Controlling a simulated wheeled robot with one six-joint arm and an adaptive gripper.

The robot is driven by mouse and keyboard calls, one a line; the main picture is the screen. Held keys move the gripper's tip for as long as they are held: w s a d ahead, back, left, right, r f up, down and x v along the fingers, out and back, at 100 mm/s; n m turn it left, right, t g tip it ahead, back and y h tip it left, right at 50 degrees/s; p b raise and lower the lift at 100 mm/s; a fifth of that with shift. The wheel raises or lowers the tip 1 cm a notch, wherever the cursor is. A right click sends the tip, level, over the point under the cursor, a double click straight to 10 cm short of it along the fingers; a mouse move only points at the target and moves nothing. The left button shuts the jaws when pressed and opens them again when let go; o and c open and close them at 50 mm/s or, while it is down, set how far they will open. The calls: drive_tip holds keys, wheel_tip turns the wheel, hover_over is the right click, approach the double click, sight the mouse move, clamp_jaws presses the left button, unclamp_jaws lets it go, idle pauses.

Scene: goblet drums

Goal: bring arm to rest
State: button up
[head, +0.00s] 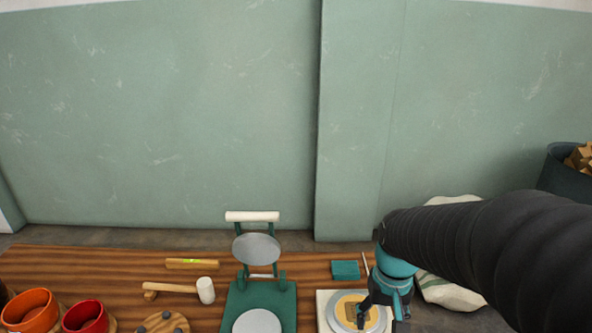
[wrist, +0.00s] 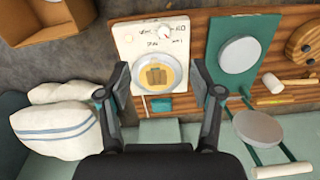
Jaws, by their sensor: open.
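My gripper (head: 372,308) is at the right end of the wooden bench in the head view, in front of a white scale-like device with a round plate. In the wrist view my gripper (wrist: 159,82) has its two dark fingers spread wide, with nothing held between them. A yellow disc (wrist: 151,76) with a brown mark lies on the plate of the white device (wrist: 128,45) and shows in the gap between the fingers. My black arm comes in from the right in the head view and hides part of the bench's right end.
On the wooden bench (head: 60,262) stand a green press (head: 240,302) with a round upper plate, a mallet (head: 205,290), an orange pot (head: 30,312) and a red pot (head: 86,318). A teal block (head: 345,270) lies behind the device. White sacks (wrist: 58,128) lie beyond the bench end.

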drive_tip(key=s+r+t+p, duration=0.1)
drive_tip(key=s+r+t, duration=0.1)
drive_tip(key=s+r, duration=0.2)
drive_tip(key=s+r+t+p, duration=0.2)
drive_tip(key=s+r+t, duration=0.1)
drive_tip(key=r, duration=0.8)
drive_tip(key=shift+s+a+n, duration=0.3)
drive_tip(key=shift+s+a, duration=0.15)
drive_tip(key=shift+s, duration=0.35)
